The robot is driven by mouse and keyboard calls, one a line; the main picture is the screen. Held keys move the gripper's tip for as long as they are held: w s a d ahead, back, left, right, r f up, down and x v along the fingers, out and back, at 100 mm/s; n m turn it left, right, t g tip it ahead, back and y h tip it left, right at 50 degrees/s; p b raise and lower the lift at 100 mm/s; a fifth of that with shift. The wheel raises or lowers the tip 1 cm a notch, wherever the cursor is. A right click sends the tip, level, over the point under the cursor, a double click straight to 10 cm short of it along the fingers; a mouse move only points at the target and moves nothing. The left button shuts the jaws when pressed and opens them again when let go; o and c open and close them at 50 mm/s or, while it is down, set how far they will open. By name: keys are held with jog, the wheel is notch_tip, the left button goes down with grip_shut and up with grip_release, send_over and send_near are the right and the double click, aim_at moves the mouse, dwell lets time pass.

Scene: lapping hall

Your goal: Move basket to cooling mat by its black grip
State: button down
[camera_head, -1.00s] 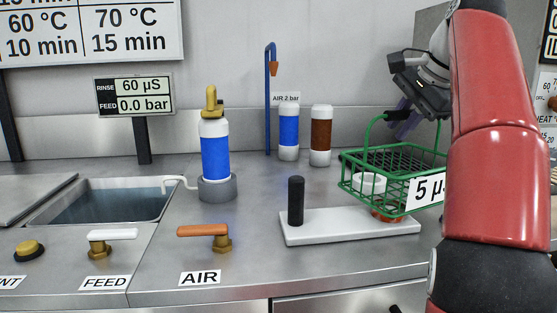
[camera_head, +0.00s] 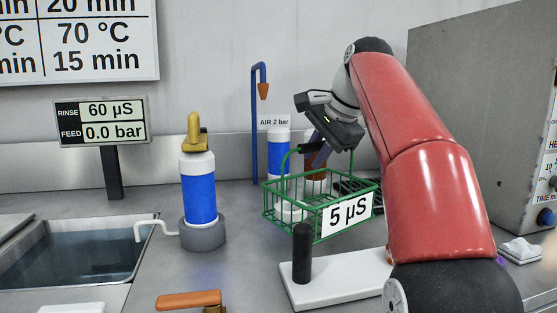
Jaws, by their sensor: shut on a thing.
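The basket hangs roughly level, seemingly clear of the counter, behind the white plate with the black post. Its contents are hard to make out through the wires. A dark ribbed patch (camera_head: 352,186), perhaps the cooling mat, shows partly behind the basket's right side; the basket and my arm hide the rest.
The black post (camera_head: 302,253) stands on the white plate (camera_head: 335,280) close in front of the basket. A blue-and-white bottle (camera_head: 199,190) stands left; blue (camera_head: 279,150) and brown (camera_head: 315,172) canisters stand behind. A sink (camera_head: 70,255) lies far left, a grey cabinet (camera_head: 480,110) right.

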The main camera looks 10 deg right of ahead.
jog(key=w+a+f+p, duration=0.3)
jog(key=w+a+p, duration=0.2)
jog(key=w, duration=0.7)
jog(key=shift+f, duration=0.2)
jog(key=shift+w+f, duration=0.1)
dwell(0.3)
jog(key=c, duration=1.3)
grip_release()
jog(key=shift+f, duration=0.1)
jog(key=shift+c, duration=0.2)
